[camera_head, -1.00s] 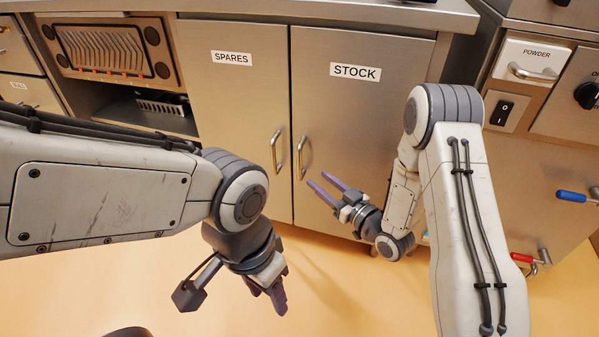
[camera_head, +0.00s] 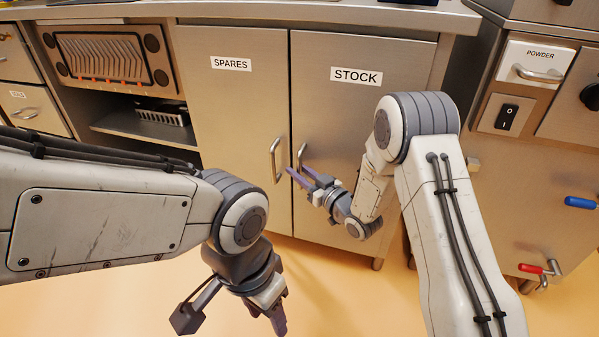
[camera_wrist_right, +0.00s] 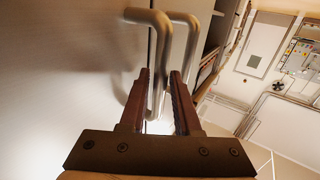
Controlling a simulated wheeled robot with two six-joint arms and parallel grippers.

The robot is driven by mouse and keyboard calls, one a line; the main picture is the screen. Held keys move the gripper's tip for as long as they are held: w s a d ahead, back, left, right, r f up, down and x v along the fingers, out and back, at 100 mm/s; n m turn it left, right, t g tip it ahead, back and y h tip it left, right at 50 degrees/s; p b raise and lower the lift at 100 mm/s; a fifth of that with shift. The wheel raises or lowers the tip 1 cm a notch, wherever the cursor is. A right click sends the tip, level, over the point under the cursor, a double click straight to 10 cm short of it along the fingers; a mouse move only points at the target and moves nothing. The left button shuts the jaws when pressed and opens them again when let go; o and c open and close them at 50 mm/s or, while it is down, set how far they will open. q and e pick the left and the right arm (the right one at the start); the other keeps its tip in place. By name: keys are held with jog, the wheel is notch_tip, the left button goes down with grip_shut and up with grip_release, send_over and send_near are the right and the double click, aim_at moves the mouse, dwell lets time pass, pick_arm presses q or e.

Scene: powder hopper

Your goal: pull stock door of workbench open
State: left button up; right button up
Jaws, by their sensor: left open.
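The stock door (camera_head: 355,110) is a metal panel labelled STOCK and looks shut, flush with the spares door beside it. Its bar handle (camera_head: 303,147) is upright near the door's left edge, partly hidden by my right gripper (camera_head: 295,162). In the right wrist view the right gripper (camera_wrist_right: 160,85) is open, its two dark fingers apart. The nearer handle (camera_wrist_right: 157,60) runs down between them; contact cannot be told. My left gripper (camera_head: 272,308) is open, hanging low over the floor, away from the doors.
The spares door (camera_head: 230,120) with its own handle (camera_head: 275,160) is just left of the stock door. A powder unit (camera_head: 535,65) with a switch and red and blue levers stands at the right. Open floor lies below the doors.

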grip_shut()
dwell(1.2)
